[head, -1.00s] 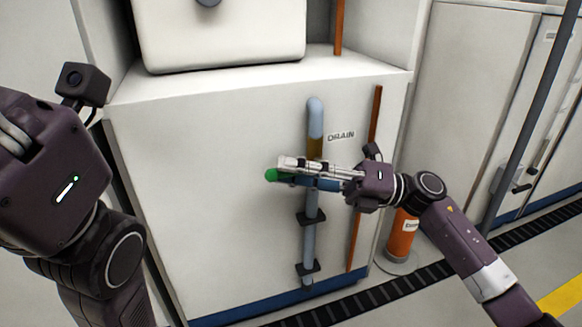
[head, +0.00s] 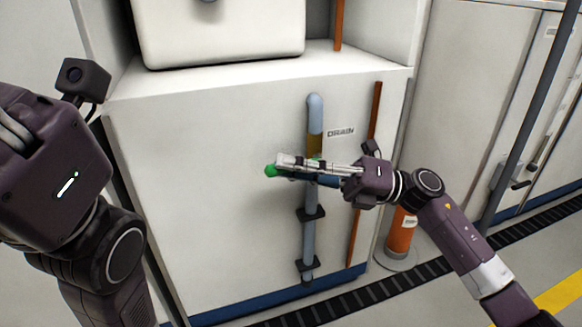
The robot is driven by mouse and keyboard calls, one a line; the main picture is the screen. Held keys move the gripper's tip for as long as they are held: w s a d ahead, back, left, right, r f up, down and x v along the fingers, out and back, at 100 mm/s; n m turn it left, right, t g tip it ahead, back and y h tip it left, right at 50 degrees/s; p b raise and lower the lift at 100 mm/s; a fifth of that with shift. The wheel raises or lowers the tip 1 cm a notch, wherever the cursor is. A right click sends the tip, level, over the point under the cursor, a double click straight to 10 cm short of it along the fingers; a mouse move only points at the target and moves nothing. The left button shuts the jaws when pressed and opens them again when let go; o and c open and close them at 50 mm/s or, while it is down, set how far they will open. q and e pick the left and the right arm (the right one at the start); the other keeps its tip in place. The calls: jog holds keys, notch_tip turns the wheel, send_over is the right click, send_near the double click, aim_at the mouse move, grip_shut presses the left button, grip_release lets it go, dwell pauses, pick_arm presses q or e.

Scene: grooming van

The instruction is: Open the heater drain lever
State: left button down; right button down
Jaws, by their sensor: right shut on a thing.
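The drain lever (head: 271,171) shows its green tip sticking out to the left of my right gripper's fingers. It lies roughly level across the grey-blue drain pipe (head: 309,235), below a brass-coloured section. A "DRAIN" label (head: 340,132) is on the white cabinet, right of the pipe. My right gripper (head: 287,168) reaches in from the right and is shut on the lever; its fingers hide most of the handle.
The white cabinet front (head: 210,200) stands behind the pipe, with a white box (head: 225,35) on top. A thin orange-brown pipe (head: 375,120) runs down at the right. An orange cylinder (head: 402,235) stands on the floor beside the cabinet, near my right arm.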

jog(key=r+m+y, duration=0.1)
jog(key=y, duration=0.1)
jog(key=shift+r+t+y, duration=0.15)
jog(key=shift+t+y, duration=0.25)
jog(key=shift+w+d+r+m+t+y, duration=0.1)
jog(key=shift+d+r+m+t+y, duration=0.15)
jog(key=shift+r+m+t+y, duration=0.45)
jog(key=shift+w+d+r+m+t+y, duration=0.1)
jog(key=shift+d+r+m+t+y, duration=0.2)
jog(key=shift+m+t+y, duration=0.6)
jog(key=shift+r, duration=0.1)
jog(key=shift+a, duration=0.1)
jog(key=c, duration=2)
grip_release()
jog(key=shift+a+g, duration=0.1)
jog(key=shift+g, duration=0.2)
jog(key=shift+o, duration=0.2)
jog(key=v, duration=1.2)
jog(key=shift+b, duration=0.3)
